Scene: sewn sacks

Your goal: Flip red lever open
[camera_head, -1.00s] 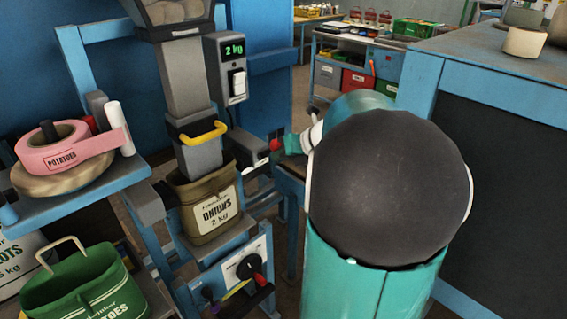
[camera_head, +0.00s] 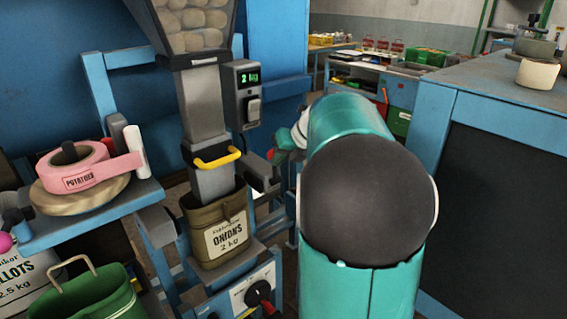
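A small red knob (camera_head: 271,154), which looks like the end of the red lever, shows just right of the grey chute and the scale display. Its shaft is hard to make out. My gripper (camera_head: 283,153) is right beside the knob, with a bit of its teal end in view. Most of my gripper is hidden behind my large teal and black arm link, so I cannot tell whether its fingers are open or shut, or whether they touch the knob. An olive onion sack (camera_head: 221,228) hangs under the chute (camera_head: 206,120), which has a yellow handle (camera_head: 216,158).
A blue shelf (camera_head: 100,213) at left holds a pink potatoes tape roll (camera_head: 78,170). A green sack (camera_head: 95,297) is below it. A dial panel (camera_head: 250,290) sits under the onion sack. A blue-framed bench (camera_head: 500,115) stands close at right.

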